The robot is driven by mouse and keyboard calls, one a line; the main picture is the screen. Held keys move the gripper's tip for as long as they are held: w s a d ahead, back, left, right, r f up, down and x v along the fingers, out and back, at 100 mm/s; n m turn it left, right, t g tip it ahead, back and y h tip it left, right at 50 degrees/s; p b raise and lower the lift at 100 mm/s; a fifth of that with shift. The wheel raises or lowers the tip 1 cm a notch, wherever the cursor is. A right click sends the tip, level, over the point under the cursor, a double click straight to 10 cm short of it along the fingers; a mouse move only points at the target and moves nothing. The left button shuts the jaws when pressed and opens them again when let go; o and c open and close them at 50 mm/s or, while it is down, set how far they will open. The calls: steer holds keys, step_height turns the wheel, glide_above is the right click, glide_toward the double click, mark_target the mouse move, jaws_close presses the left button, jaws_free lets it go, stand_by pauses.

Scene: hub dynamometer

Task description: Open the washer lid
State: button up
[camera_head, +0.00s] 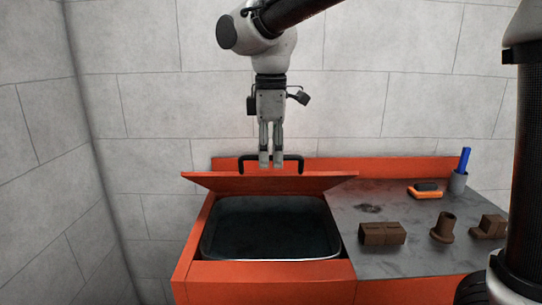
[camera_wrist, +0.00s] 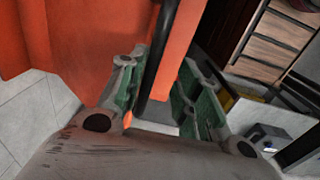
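The orange washer lid (camera_head: 225,182) is raised at a tilt above the dark basin (camera_head: 270,228), whose opening shows below it. The lid's black handle (camera_head: 293,158) stands along its edge, and its bar also shows in the wrist view (camera_wrist: 160,60). My gripper (camera_head: 271,163) points down at the middle of the handle. In the wrist view its green-padded fingers (camera_wrist: 165,85) are apart, with the handle bar between them. The bar lies close to the left finger, and a gap shows on the right. Whether the left pad touches the bar is unclear.
A grey worktop (camera_head: 375,255) adjoins the basin on the right. It carries a brown block (camera_head: 382,233), a brown flanged cylinder (camera_head: 443,228), another brown part (camera_head: 489,228), an orange-and-black item (camera_head: 425,190) and a cup (camera_head: 458,182) with a blue object. Walls stand behind and left.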

steer(key=shift+f, duration=0.4)
jaws_close()
steer(key=shift+w, duration=0.1)
